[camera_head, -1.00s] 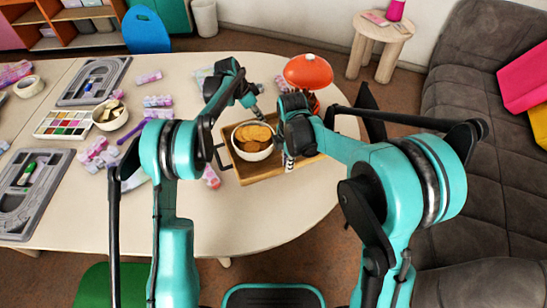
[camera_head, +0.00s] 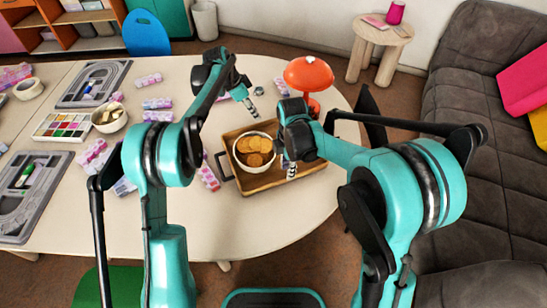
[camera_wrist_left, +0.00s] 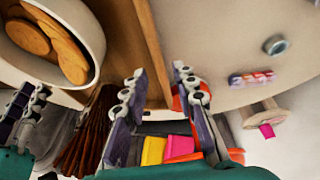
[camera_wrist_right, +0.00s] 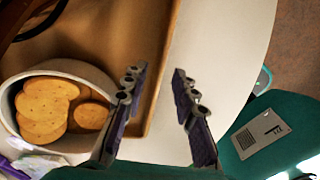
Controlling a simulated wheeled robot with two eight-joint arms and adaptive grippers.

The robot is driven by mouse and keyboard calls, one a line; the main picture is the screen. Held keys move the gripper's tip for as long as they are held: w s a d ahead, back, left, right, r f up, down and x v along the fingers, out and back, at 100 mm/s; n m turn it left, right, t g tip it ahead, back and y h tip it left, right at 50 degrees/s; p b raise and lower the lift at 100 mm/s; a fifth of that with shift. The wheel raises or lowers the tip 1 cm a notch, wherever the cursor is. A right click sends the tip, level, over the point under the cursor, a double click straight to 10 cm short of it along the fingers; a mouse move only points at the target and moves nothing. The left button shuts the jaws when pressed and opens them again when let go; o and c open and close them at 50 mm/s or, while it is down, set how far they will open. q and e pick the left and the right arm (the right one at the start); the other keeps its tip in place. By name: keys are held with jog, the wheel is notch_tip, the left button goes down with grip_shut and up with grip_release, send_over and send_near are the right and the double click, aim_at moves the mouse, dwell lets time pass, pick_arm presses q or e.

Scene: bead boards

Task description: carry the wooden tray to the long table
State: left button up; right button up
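The wooden tray (camera_head: 265,186) lies on the pale table (camera_head: 240,230), near its rounded right end. A white bowl of round biscuits (camera_head: 240,158) stands in it. My left gripper (camera_head: 253,108) is open and empty just beyond the tray's far side; in the left wrist view the tray's rim (camera_wrist_left: 152,50) runs left of its fingertips. My right gripper (camera_head: 290,168) is at the tray's right part, partly hidden by my arm. In the right wrist view it is open, with the tray rim (camera_wrist_right: 160,75) close to its left finger. I cannot tell which surface is the long table.
An orange lamp (camera_head: 308,72) stands right behind the tray. Block strips (camera_head: 208,176) lie left of it, and a small metal piece (camera_head: 258,91) lies beyond it. Another bowl (camera_head: 108,118), a paint set (camera_head: 62,126) and grey trays (camera_head: 95,80) crowd the left. Front table area is clear.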

jog(key=shift+r, duration=0.15)
pick_arm(q)
jog(key=v, duration=0.5)
jog(key=shift+a+r, duration=0.2)
jog(key=shift+r, duration=0.1)
pick_arm(e)
notch_tip(320, 180, up, 12)
